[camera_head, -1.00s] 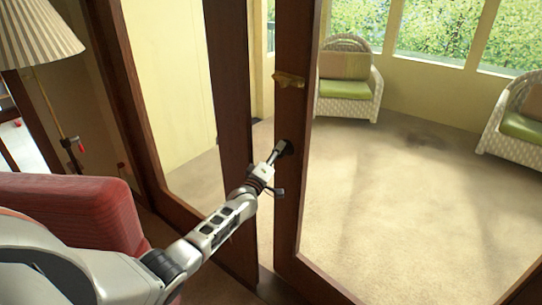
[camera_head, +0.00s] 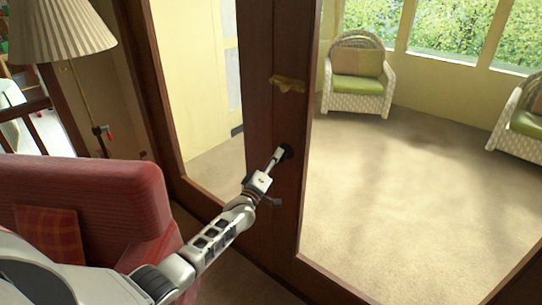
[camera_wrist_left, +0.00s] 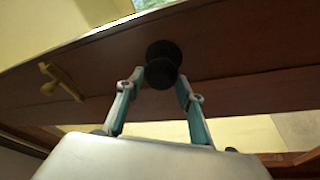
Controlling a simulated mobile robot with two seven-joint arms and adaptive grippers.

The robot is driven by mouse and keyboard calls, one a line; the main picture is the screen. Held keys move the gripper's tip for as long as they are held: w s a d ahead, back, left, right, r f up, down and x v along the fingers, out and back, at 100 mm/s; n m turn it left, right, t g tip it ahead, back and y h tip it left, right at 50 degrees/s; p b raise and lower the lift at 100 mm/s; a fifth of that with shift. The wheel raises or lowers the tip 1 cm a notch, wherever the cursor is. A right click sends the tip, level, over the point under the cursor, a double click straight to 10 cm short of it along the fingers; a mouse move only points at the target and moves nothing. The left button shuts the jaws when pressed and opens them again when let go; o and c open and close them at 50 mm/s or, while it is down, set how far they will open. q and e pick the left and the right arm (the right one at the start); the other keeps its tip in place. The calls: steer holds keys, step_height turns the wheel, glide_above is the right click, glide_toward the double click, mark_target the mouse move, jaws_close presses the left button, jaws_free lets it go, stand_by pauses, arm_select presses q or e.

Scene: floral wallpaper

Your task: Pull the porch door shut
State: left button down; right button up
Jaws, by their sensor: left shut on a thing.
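The porch door (camera_head: 293,205) is a brown wooden frame around a large glass pane. Its near stile appears side by side with another dark upright (camera_head: 257,110) to its left, with no clear gap between them in the head view; whether they touch I cannot tell. A dark round knob (camera_head: 288,150) sits on the door stile; it also shows in the left wrist view (camera_wrist_left: 163,62). My left gripper (camera_head: 279,156) is shut on the knob, with one finger on each side of it in the left wrist view (camera_wrist_left: 161,84). My right gripper is not in view.
A brass latch piece (camera_head: 287,84) is on the stile above the knob. A red armchair (camera_head: 110,190) and a pleated lamp (camera_head: 62,30) stand at the left. Beyond the glass, wicker chairs (camera_head: 357,80) stand on open carpet (camera_head: 400,200).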

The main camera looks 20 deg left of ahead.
arm_select(q)
steer(key=shift+s, duration=0.55)
steer(key=c, duration=1.4)
jaws_free()
steer(key=shift+o, duration=0.2)
steer(key=shift+s+a+r, duration=0.1)
steer(key=s+f, duration=0.2)
steer(key=s, duration=0.9)
steer(key=shift+s+a+f, duration=0.15)
steer(key=shift+s+a, duration=0.1)
steer(key=shift+s, duration=0.15)
